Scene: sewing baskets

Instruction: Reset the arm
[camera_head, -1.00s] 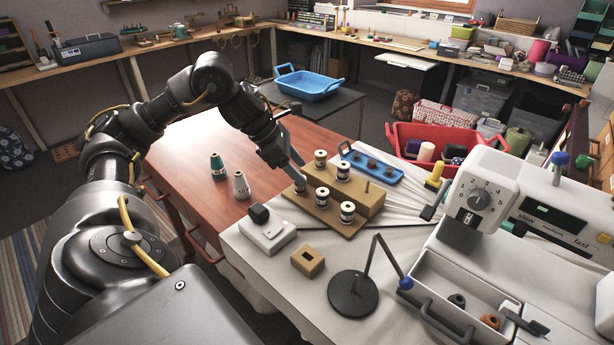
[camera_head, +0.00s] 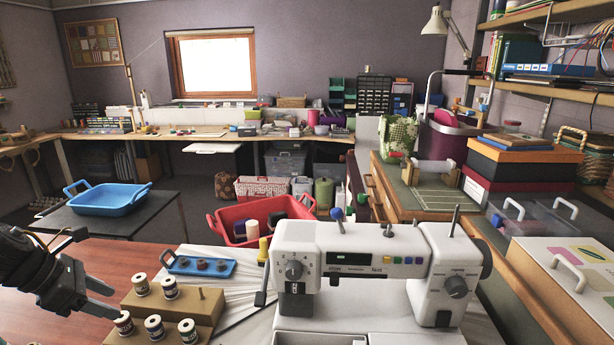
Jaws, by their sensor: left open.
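My left gripper (camera_head: 109,301) is at the left edge of the head view. Its two dark fingers are apart, beside and just above a spool (camera_head: 124,324) at the left of the wooden spool stand (camera_head: 205,306). Other spools stand upright on it, including a front one (camera_head: 154,328), a right one (camera_head: 187,331) and two on the raised rear part, one of them at the back left (camera_head: 141,284). I cannot tell whether a finger touches the nearest spool. My right gripper is not in view.
A white sewing machine (camera_head: 340,240) stands right of the stand. Behind the stand are a blue spool tray (camera_head: 190,266) and a red basket (camera_head: 232,239). A blue tray (camera_head: 108,200) rests on a dark table (camera_head: 150,225). The red-brown tabletop (camera_head: 110,258) is clear beside the gripper.

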